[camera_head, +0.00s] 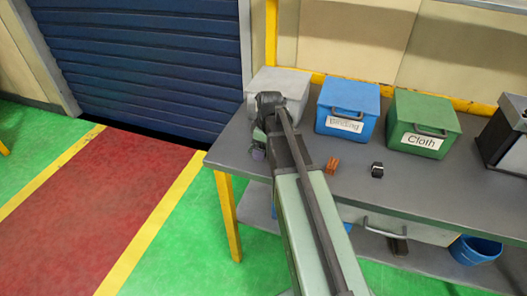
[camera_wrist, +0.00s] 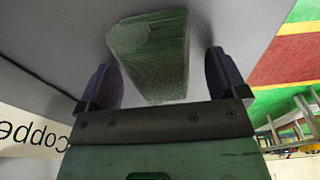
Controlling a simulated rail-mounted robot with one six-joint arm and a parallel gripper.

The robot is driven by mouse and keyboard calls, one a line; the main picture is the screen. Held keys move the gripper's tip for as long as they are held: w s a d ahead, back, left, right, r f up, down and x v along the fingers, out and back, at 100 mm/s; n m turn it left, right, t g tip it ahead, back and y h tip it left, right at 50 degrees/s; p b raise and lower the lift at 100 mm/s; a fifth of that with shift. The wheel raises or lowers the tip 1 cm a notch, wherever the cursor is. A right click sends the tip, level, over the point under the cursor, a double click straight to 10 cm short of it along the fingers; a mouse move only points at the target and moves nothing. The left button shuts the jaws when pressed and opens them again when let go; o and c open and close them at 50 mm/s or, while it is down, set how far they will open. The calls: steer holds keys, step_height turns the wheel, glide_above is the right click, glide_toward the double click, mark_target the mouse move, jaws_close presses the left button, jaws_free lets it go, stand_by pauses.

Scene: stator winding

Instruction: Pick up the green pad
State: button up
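The green pad (camera_wrist: 150,55) is a ridged, wedge-like block on the grey table top, seen in the wrist view. My gripper (camera_wrist: 160,62) is open over the table, with one dark purple finger on each side of the pad. A gap shows between the pad and each finger, wider on the right. The pad's near end lies close to my gripper's palm. In the head view my gripper (camera_head: 258,152) is at the table's left end, in front of the grey box, and my arm hides most of that spot.
A grey box (camera_head: 284,82), a blue box (camera_head: 347,103) and a green box labelled Cloth (camera_head: 421,124) line the table's back. A brown-orange item (camera_head: 332,165) and a small black item (camera_head: 377,170) lie right of my arm. The wrist view shows a label (camera_wrist: 32,133) beginning "Coppe".

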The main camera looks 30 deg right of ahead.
steer(key=c, duration=1)
step_height(320, 180, up, 20)
steer(key=p, duration=2)
